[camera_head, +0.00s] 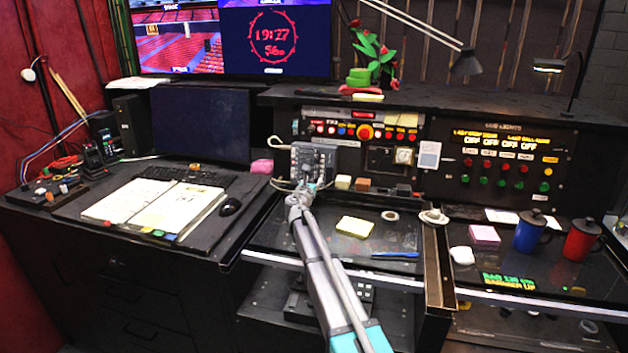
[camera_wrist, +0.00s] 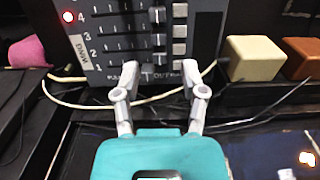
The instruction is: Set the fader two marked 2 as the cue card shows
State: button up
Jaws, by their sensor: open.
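A column of light grey blocks (camera_wrist: 180,31) stands to the right of the slots. My gripper (camera_wrist: 158,70) is open and empty, its fingertips at the panel's lower edge; contact cannot be told. The panel also shows in the head view (camera_head: 327,157). A pale card (camera_head: 429,154) stands right of it, too small to read.
A cream block (camera_wrist: 249,58) and an orange-brown block (camera_wrist: 301,57) sit right of the panel. A pale cable (camera_wrist: 70,104) loops below it. In the head view, sticky notes (camera_head: 355,227) and a blue pen (camera_head: 396,254) lie on the desk; mugs (camera_head: 530,231) stand at right.

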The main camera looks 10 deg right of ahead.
aim_at(315, 177)
jog(key=shift+x, duration=1.1)
grip_shut()
